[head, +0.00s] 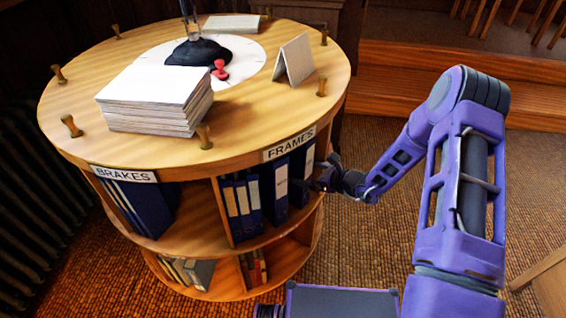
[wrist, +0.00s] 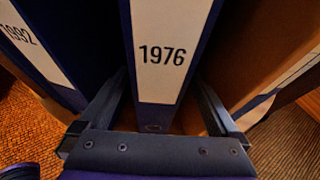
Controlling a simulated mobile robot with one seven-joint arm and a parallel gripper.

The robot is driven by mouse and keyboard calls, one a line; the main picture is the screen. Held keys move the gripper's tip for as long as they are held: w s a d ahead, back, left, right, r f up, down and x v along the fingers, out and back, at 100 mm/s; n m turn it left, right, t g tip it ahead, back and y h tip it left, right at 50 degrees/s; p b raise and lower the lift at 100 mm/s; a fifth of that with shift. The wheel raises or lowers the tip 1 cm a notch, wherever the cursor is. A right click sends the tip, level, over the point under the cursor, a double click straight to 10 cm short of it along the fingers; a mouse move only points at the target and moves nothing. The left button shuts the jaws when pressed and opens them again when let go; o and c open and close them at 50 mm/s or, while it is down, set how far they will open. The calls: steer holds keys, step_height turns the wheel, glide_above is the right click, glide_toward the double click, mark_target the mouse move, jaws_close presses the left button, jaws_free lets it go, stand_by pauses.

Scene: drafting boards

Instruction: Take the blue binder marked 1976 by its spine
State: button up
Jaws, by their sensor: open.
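The blue binder marked 1976 (wrist: 160,85) stands upright with its white spine label facing me in the wrist view. My gripper (wrist: 161,92) is open, with one finger on each side of this spine; I cannot tell whether either finger touches it. In the head view my gripper (head: 318,175) is at the right end of the FRAMES shelf. The rightmost binder there (head: 303,165) appears to be the same one, its lower part hidden by the gripper.
A binder marked 1992 (wrist: 38,48) stands to the left, and a wooden panel (wrist: 250,60) is close on the right. Paper stacks (head: 155,98) lie on top.

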steer(key=x, duration=0.4)
steer(key=shift+f, duration=0.2)
jaws_close()
steer(key=shift+a+r, duration=0.1)
